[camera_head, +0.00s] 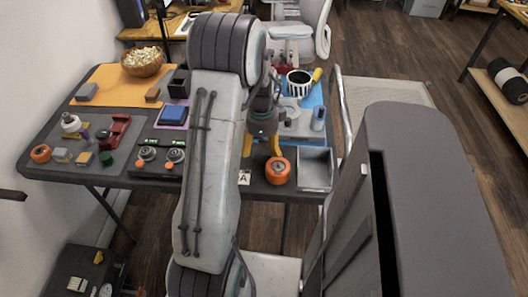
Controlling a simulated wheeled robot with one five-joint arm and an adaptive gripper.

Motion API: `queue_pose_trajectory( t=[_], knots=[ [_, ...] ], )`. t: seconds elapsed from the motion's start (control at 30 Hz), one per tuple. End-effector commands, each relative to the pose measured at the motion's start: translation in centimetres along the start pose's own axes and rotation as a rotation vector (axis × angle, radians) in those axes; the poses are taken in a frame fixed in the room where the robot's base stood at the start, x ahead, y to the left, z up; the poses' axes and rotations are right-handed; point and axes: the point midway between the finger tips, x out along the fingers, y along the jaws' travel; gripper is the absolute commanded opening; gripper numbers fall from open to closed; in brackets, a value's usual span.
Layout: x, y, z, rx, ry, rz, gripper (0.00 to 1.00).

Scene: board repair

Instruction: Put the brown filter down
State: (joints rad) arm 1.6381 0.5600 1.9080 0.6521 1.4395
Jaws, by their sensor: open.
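A small brown block (152,96), which looks like the brown filter, lies on the orange mat (118,75) at the table's back left. My gripper (261,147) is open, with its yellow fingers pointing down over the table's front right part. It is well to the right of the brown block and apart from it. No object shows between the fingers. My arm crosses the middle of the view and hides part of the table.
An orange roll (278,171) and a grey open tray (315,168) are close to my gripper at the front edge. A striped cup (299,83) stands on the right. A wooden bowl (142,62), grey block (86,92) and blue box (173,114) are left of my arm.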

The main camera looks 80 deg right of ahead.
Motion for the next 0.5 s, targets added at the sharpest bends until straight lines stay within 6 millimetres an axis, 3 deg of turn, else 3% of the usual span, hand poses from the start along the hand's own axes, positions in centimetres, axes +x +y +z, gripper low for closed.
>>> queue_pose_trajectory(
  t=[0.03,0.1,0.43,0.5],
  knots=[
    [1.4,0.9,-0.02,0.005,-0.004,0.031,0.71],
    [1.78,0.95,-0.02,0.005,-0.004,0.032,0.71],
    [1.73,0.72,-0.01,0.004,-0.003,0.024,0.71],
    [1.7,0.7,-0.01,0.003,-0.003,0.023,0.65]
  ],
)
